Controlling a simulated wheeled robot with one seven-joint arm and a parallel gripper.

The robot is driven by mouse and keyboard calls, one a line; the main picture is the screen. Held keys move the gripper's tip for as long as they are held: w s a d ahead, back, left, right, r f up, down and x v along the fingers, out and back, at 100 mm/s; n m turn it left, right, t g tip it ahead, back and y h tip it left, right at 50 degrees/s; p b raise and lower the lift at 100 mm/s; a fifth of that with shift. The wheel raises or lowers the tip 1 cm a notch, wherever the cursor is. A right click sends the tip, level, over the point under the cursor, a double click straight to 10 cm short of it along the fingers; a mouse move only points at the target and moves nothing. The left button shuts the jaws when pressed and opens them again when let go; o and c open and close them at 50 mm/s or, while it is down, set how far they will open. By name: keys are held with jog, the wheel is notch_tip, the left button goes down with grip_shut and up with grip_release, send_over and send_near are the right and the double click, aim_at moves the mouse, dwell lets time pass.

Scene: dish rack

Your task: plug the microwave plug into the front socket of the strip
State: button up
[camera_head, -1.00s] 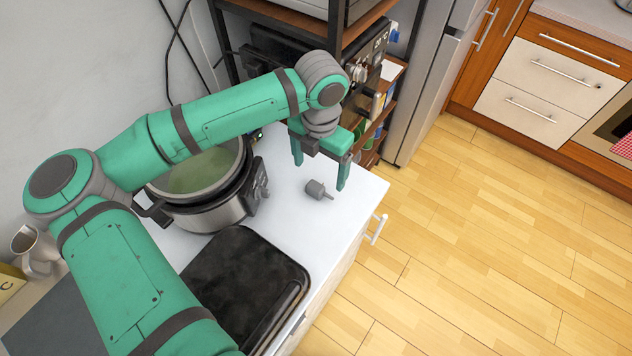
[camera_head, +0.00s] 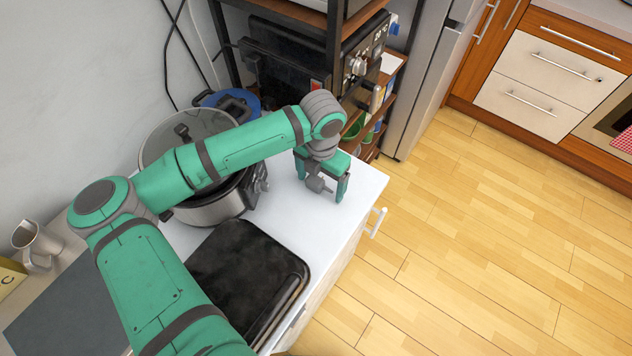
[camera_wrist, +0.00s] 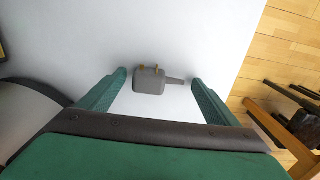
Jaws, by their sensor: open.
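The grey microwave plug (camera_wrist: 149,80) lies on the white counter, with two brass-coloured prongs at its upper edge and a short grey stub pointing right in the wrist view. My gripper (camera_wrist: 160,78) is open, with one finger on either side of the plug and visible gaps at both sides. In the head view my gripper (camera_head: 321,192) is low over the counter, and the plug (camera_head: 316,184) shows between its fingers. I cannot tell whether the fingertips touch the counter. The socket strip is not clearly visible in either view.
A pot with a glass lid (camera_head: 215,207) stands left of my gripper, partly behind my arm. A black tray (camera_head: 250,275) lies in front. A shelf unit with a black appliance (camera_head: 355,62) stands behind. The white counter (camera_head: 345,225) ends at the right, above the floor.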

jog(key=c, duration=1.1)
jog(key=shift+c, duration=0.2)
jog(key=shift+r, duration=0.2)
jog(key=shift+r, duration=0.65)
jog(key=s+r, duration=1.1)
jog(key=s, duration=0.3)
jog(key=shift+d+r, duration=0.15)
jog(key=shift+r, duration=0.05)
